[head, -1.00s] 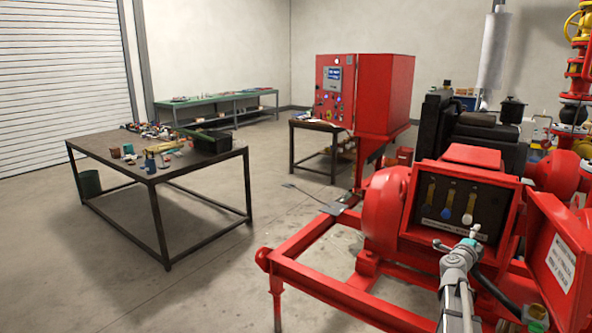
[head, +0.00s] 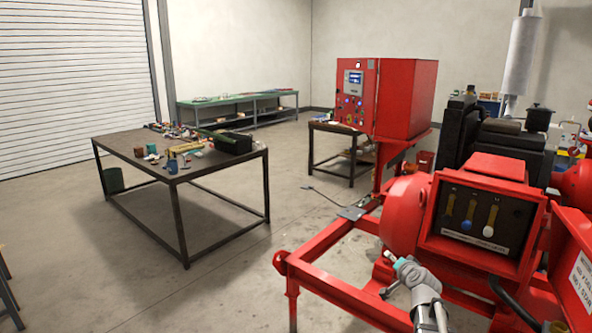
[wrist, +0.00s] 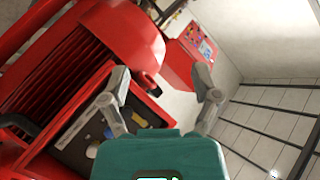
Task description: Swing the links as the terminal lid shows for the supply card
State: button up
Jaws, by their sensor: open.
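The red terminal box (head: 478,222) on the skid is open at the right of the head view. Inside its dark face are several upright brass-coloured links; one has a blue end (head: 467,225) and one a white end (head: 487,231). A pale label strip runs below them. The open lid (head: 575,255) hangs at the right edge with a white printed card, cut off and too small to read. My gripper (head: 396,268) is left of and below the box, apart from it. In the wrist view my gripper (wrist: 162,78) has its fingers spread and empty; the box interior (wrist: 85,145) shows lower left.
Red skid rails (head: 330,285) run below my arm. A round red motor housing (head: 403,215) stands left of the box. A red control cabinet (head: 400,98) stands behind. A cluttered dark table (head: 215,165) is at left, with open floor between.

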jog(key=s+a+f+n+g+y+p, duration=0.1)
jog(key=s+a+f+n+g, duration=0.35)
jog(key=s+a, duration=0.3)
jog(key=s+a+f+n+g+p, duration=0.1)
jog(key=s+a+f+n+g, duration=0.25)
jog(key=s+a+g, duration=0.35)
jog(key=s+f+g+h+p, duration=0.1)
jog(key=s+g+h, duration=0.1)
jog(key=s, duration=0.7)
jog(key=shift+s+d, duration=0.2)
jog(key=shift+s, duration=0.2)
jog(key=shift+g, duration=0.25)
jog(key=c, duration=0.3)
jog(key=shift+a, duration=0.1)
